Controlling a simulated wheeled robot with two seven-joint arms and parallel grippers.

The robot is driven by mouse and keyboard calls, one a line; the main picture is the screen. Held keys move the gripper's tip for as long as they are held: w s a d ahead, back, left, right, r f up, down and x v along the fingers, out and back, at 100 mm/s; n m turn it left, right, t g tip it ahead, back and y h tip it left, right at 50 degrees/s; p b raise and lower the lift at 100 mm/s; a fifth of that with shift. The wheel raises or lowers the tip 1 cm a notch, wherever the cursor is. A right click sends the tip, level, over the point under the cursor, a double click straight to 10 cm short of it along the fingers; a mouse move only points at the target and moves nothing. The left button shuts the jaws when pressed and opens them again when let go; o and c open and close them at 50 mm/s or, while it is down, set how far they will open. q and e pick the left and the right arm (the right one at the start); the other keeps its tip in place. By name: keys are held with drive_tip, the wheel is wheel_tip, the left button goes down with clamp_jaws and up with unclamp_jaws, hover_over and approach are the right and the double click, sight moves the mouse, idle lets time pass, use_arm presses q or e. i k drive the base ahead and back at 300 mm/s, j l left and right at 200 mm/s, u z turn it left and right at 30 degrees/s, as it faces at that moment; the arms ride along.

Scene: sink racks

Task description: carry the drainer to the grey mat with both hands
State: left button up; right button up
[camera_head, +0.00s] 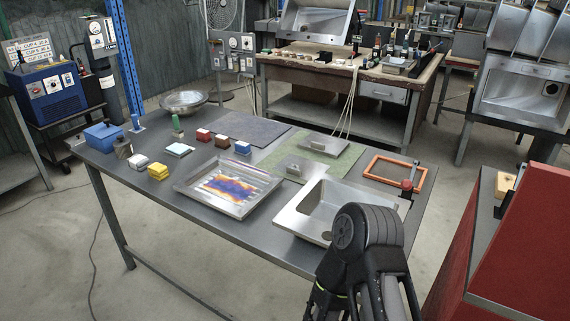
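A shallow rectangular steel tray (182,186) with a purple, orange and yellow sheen lies near the table's front edge; it looks like the drainer, though I cannot be sure. A grey mat (258,128) lies flat behind it, towards the back edge of the table, with its surface bare. The tray is apart from the mat. Part of my black arm shows at the lower right, in front of the sink's near corner. No fingertips can be made out on it. My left arm is not in view.
A steel sink basin (286,217) stands right of the tray. A green mat (322,157) bears metal pieces. An orange frame (367,173) lies at the right. Small blocks, a blue box (103,137) and a round metal bowl (183,98) occupy the left.

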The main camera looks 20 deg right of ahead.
sight(246, 127)
drive_tip(key=i+j+z, duration=0.5)
drive_tip(key=j+z, duration=0.2)
drive_tip(key=j, duration=0.2)
drive_tip(key=i+j+z, duration=0.15)
drive_tip(key=j+z, duration=0.2)
drive_tip(key=j, duration=0.2)
drive_tip(key=i+j+z, duration=0.1)
drive_tip(key=j+z, duration=0.25)
drive_tip(key=j, duration=0.25)
drive_tip(key=j+z, duration=0.35)
drive_tip(key=j, duration=0.2)
